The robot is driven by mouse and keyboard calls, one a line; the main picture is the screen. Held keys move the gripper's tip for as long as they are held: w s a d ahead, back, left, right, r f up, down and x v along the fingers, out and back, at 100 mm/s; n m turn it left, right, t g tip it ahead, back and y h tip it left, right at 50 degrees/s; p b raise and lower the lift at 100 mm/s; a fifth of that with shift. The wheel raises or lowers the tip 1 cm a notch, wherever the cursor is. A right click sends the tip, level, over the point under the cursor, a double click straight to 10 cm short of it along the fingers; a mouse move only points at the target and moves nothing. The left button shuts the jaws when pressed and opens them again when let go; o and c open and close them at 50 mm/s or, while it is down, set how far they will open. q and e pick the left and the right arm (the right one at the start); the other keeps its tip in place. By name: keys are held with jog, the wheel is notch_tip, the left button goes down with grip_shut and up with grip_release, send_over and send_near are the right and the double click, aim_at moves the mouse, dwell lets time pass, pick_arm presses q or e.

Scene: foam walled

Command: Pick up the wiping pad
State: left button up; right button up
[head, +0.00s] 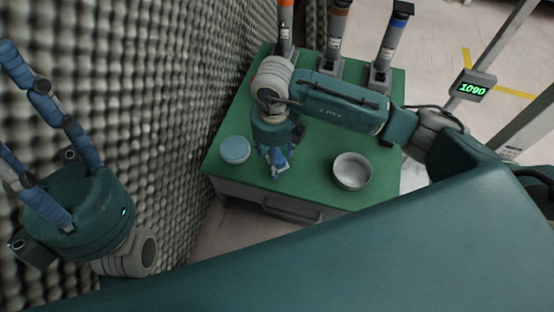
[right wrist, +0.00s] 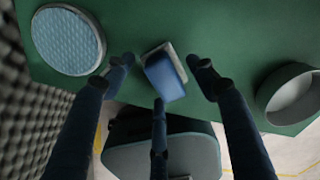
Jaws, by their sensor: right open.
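The wiping pad appears to be the small blue block with a pale grey layer (right wrist: 165,72), lying on the green tabletop near its front edge. In the head view, the pad (head: 279,165) is partly hidden by my right gripper (head: 275,158). In the right wrist view, my right gripper (right wrist: 162,72) has its three dark blue fingers spread around the pad, with visible gaps to both sides. Whether the third finger touches it cannot be told. My left gripper (head: 14,100) is open and empty beside the foam wall, away from the table.
A round dish with a blue textured top (head: 235,150) stands left of the pad. A grey bowl (head: 352,171) stands to the right. The foam wall (head: 180,90) borders the table's left side.

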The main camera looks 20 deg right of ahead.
jog(key=c, duration=1.4)
jog(key=shift+o, duration=0.2)
jog(key=shift+r, duration=0.1)
